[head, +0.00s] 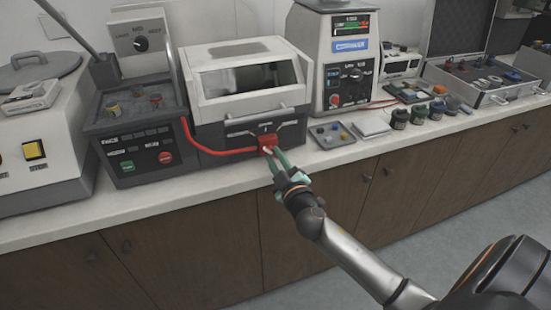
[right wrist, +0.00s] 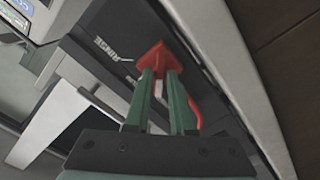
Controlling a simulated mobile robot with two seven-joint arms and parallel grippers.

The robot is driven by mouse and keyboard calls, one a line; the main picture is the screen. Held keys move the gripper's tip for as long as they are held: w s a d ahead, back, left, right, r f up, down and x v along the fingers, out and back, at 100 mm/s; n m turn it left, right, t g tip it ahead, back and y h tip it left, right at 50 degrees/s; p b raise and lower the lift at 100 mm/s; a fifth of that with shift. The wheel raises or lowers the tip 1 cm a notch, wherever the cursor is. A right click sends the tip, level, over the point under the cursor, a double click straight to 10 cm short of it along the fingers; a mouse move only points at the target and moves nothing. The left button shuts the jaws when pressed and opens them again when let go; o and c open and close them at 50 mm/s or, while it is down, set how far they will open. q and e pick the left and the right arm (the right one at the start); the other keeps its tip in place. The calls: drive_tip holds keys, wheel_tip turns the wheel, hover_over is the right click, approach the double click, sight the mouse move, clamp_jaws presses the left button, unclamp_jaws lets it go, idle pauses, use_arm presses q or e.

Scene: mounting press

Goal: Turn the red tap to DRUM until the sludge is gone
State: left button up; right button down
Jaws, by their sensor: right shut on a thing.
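The red tap (head: 266,143) sits low on the front of the white-and-grey machine (head: 232,134), at the end of a red hose (head: 215,152). My right gripper (head: 275,155) reaches it from the front, and its green fingers are shut on the tap. In the right wrist view the fingers (right wrist: 164,88) close on the tap's pale lever, just below its red body (right wrist: 154,54). No sludge shows. My left gripper is out of view.
A grey tray (head: 333,135) with small parts stands right of the tap, beside a white pad (head: 372,129) and dark jars (head: 400,118). A control box with green and red buttons (head: 140,155) stands left. The counter's front edge is narrow below the tap.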

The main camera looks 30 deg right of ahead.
drive_tip(key=shift+f, duration=0.1)
drive_tip(key=shift+m+b, duration=0.3)
drive_tip(key=shift+m, duration=2.3)
drive_tip(key=shift+m+p, duration=0.35)
drive_tip(key=shift+m, duration=1.45)
